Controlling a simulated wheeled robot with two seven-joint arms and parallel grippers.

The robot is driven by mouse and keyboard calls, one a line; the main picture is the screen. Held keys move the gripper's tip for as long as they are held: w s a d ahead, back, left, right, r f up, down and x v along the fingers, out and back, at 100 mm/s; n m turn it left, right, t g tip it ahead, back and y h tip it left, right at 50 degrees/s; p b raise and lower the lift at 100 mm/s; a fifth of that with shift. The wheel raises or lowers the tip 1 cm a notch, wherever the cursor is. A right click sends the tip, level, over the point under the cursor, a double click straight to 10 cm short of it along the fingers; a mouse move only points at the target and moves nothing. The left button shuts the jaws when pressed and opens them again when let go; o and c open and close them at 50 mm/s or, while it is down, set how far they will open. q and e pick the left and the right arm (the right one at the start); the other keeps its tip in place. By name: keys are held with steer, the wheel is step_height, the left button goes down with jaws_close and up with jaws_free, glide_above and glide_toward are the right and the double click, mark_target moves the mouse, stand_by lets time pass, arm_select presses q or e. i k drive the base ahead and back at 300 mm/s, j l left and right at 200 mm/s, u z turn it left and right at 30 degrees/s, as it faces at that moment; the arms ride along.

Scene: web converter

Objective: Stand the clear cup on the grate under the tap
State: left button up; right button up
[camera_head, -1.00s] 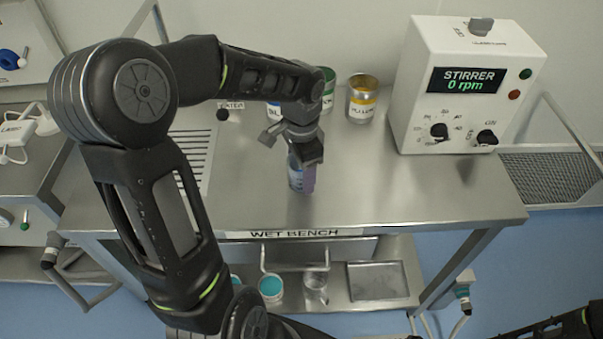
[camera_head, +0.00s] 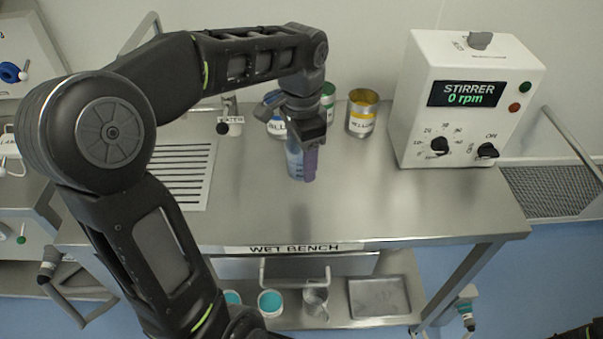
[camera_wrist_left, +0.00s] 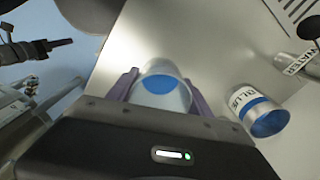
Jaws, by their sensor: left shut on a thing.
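The clear cup (camera_head: 294,160), with blue showing inside it, is shut between the purple fingers of my left gripper (camera_head: 304,158). In the left wrist view the cup (camera_wrist_left: 165,90) sits between both fingers. It is over the middle of the bench; I cannot tell how far above the top. The slotted grate (camera_head: 182,178) lies to the left of the cup, partly behind my left arm. The tap (camera_head: 229,108), by the WATER label, is at the back of the grate and partly hidden by the arm. My right gripper (camera_wrist_left: 58,43) shows small at the left of the wrist view; its opening is unclear.
A can labelled BLUE (camera_wrist_left: 258,112), a green-banded can (camera_head: 328,100) and a yellow can (camera_head: 362,115) stand behind the cup. The stirrer box (camera_head: 460,110) is at the right. The bench top (camera_head: 400,205) is clear in front. A lower shelf holds containers and a tray (camera_head: 380,297).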

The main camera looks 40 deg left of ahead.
mark_target(170, 171)
steer(key=k, duration=1)
